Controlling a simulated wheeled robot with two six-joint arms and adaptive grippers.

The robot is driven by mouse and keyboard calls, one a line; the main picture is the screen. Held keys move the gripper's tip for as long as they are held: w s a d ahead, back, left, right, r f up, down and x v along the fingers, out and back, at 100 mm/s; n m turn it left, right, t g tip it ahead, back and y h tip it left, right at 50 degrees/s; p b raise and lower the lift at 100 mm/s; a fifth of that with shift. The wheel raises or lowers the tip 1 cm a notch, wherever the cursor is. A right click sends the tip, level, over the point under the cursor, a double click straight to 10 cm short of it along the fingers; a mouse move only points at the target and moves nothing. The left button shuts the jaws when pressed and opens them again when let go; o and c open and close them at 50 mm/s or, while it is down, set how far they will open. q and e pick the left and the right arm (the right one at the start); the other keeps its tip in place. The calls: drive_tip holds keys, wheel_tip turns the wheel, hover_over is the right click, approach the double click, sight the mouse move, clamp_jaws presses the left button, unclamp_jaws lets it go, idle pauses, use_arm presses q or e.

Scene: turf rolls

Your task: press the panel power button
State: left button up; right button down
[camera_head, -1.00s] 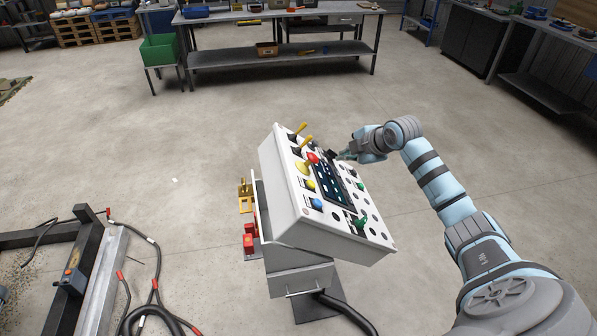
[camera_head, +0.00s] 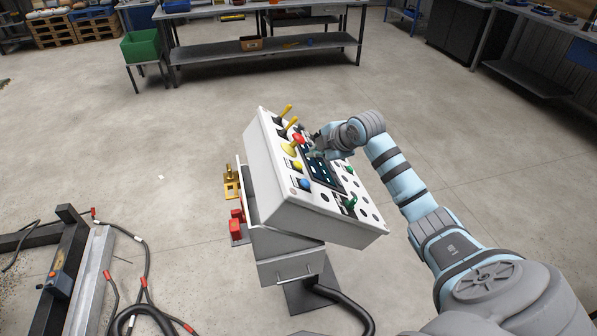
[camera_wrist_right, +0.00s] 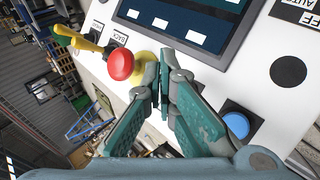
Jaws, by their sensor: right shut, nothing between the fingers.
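The white control panel (camera_head: 268,180) stands tilted on a pedestal in the head view. Its face holds a dark screen (camera_head: 322,173), a red mushroom button (camera_head: 298,139) on a yellow base and a blue button (camera_head: 304,184). No power label is readable, so I cannot tell which is the power button. My right gripper (camera_head: 314,153) is over the panel face, beside the screen. In the right wrist view its shut, empty fingertips (camera_wrist_right: 160,78) are between the red button (camera_wrist_right: 121,64) and the blue button (camera_wrist_right: 236,124); contact is unclear. My left gripper is out of view.
Yellow levers (camera_head: 287,110) rise at the panel's far end and a green lever (camera_head: 350,204) at its near end. Black cables (camera_head: 145,285) and a dark metal frame (camera_head: 68,255) lie at left. A workbench (camera_head: 265,50) stands behind. Floor between is clear.

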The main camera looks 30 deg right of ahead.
drive_tip(key=shift+w+a+f, duration=0.25)
drive_tip(key=shift+a+f, duration=0.3)
drive_tip(key=shift+f, duration=0.05)
idle(0.3)
idle(0.8)
drive_tip(key=shift+a+f, duration=0.25)
drive_tip(key=shift+w+a+f+p, duration=0.1)
drive_tip(key=shift+a+f+p, duration=0.2)
drive_tip(key=shift+f, duration=0.1)
idle(0.6)
drive_tip(key=shift+r, duration=0.1)
drive_tip(key=shift+d+r+p, duration=0.45)
drive_tip(key=shift+r+p, duration=0.1)
drive_tip(key=shift+p, duration=0.25)
drive_tip(key=shift+d, duration=0.1)
